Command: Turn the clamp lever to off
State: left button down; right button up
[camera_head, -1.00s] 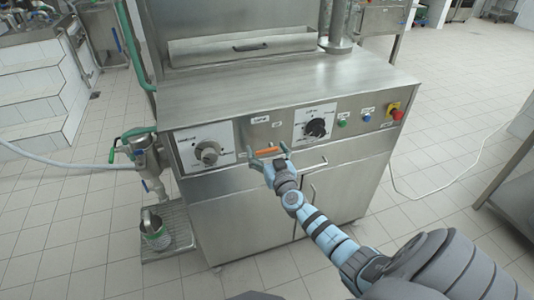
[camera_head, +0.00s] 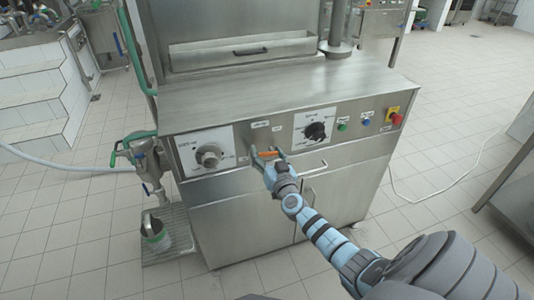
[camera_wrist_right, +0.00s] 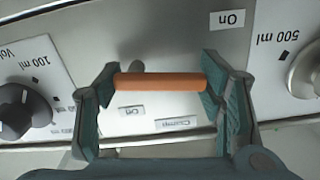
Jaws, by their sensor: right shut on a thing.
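The clamp lever (camera_head: 269,154) is a short orange bar on the front panel of the steel machine, lying roughly level. My right gripper (camera_head: 267,153) is shut on it, with one finger at each end of the bar. In the right wrist view the orange lever (camera_wrist_right: 160,82) spans between the green finger pads, with a grey post behind its left part. The wrist picture is upside down. It shows an "Off" label (camera_wrist_right: 132,112), a "Clamp" label (camera_wrist_right: 177,124) and, at upper right, an "On" label (camera_wrist_right: 227,18). My left gripper is not in view.
A grey dial (camera_head: 209,155) is left of the lever and a black dial (camera_head: 316,131) right of it. Further right are a green button (camera_head: 342,125), a blue button (camera_head: 365,118) and a red stop button (camera_head: 397,118). A metal cup (camera_head: 155,238) stands at lower left.

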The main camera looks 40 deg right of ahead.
jog(key=m, duration=0.2)
jog(key=m+p, duration=0.1)
jog(key=m, duration=0.1)
jog(key=shift+s+d+r, duration=0.1)
jog(key=shift+d+r, duration=0.05)
jog(key=shift+r, duration=0.25)
jog(key=m, duration=0.2)
jog(key=m+p, duration=0.1)
jog(key=m, duration=0.1)
jog(key=shift+d+r, duration=0.2)
jog(key=m, duration=0.3)
jog(key=shift+s+d+r+m, duration=0.15)
jog(key=shift+d+m, duration=0.15)
jog(key=shift+s+d+m, duration=0.1)
jog(key=shift+d+m, duration=0.1)
jog(key=shift+m, duration=0.95)
jog(key=shift+s+d+m, duration=0.1)
jog(key=shift+d+m, duration=0.1)
jog(key=shift+m, duration=0.95)
jog(key=o, duration=1.2)
jog(key=shift+c, duration=0.2)
jog(key=shift+r, duration=0.1)
jog(key=v, duration=1.2)
